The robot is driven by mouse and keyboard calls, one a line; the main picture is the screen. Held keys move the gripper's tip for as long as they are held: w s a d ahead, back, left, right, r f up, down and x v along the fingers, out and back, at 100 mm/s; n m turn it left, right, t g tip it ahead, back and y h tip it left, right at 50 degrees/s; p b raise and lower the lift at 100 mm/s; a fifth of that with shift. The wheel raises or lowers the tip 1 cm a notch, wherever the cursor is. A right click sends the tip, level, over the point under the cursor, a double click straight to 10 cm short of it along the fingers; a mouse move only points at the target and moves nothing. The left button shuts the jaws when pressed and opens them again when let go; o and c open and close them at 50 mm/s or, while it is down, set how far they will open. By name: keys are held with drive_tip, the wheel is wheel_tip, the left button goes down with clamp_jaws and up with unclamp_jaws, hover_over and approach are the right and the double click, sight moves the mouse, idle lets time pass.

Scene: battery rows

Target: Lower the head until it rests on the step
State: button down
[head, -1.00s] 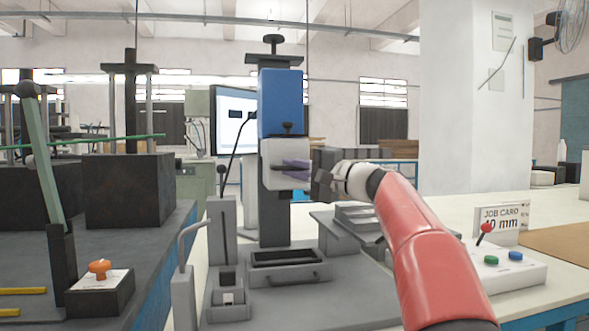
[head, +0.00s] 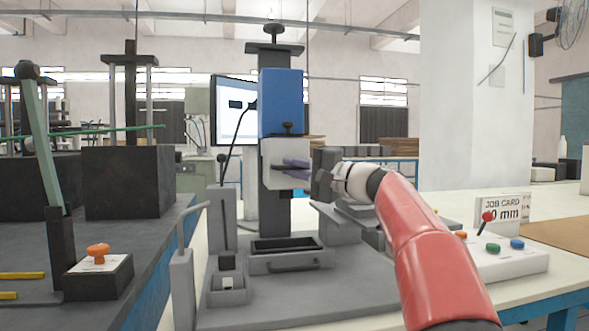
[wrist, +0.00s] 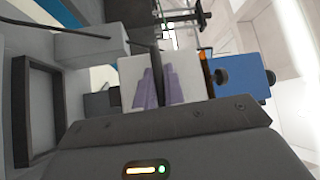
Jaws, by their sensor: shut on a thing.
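The head has a blue housing (head: 281,103) above a pale grey block (head: 275,165), carried on a dark upright column. In the wrist view the blue housing (wrist: 238,77) is right of the pale block (wrist: 195,80). The fingers also show in the wrist view (wrist: 160,88). The head hangs clear above the base. A small grey stepped block (head: 227,297) stands low at front left of the column; I cannot tell for sure that this is the step.
A shallow dark-lined tray (head: 290,262) lies below the head. A grey post (head: 222,225) and a bent lever (head: 183,260) stand left. A button box with a red lever (head: 500,257) and a job card (head: 497,208) are right. A machine with an orange knob (head: 97,252) is far left.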

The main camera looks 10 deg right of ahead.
drive_tip(key=c, duration=1.6)
unclamp_jaws()
drive_tip(key=shift+f, duration=0.35)
drive_tip(key=shift+o, duration=0.5)
drive_tip(key=shift+r, duration=0.1)
drive_tip(key=shift+d, duration=0.15)
drive_tip(key=b+v, duration=0.1)
drive_tip(key=v, duration=0.6)
drive_tip(key=shift+s+d+b, duration=0.2)
drive_tip(key=shift+s+b, duration=0.05)
drive_tip(key=shift+b, duration=0.05)
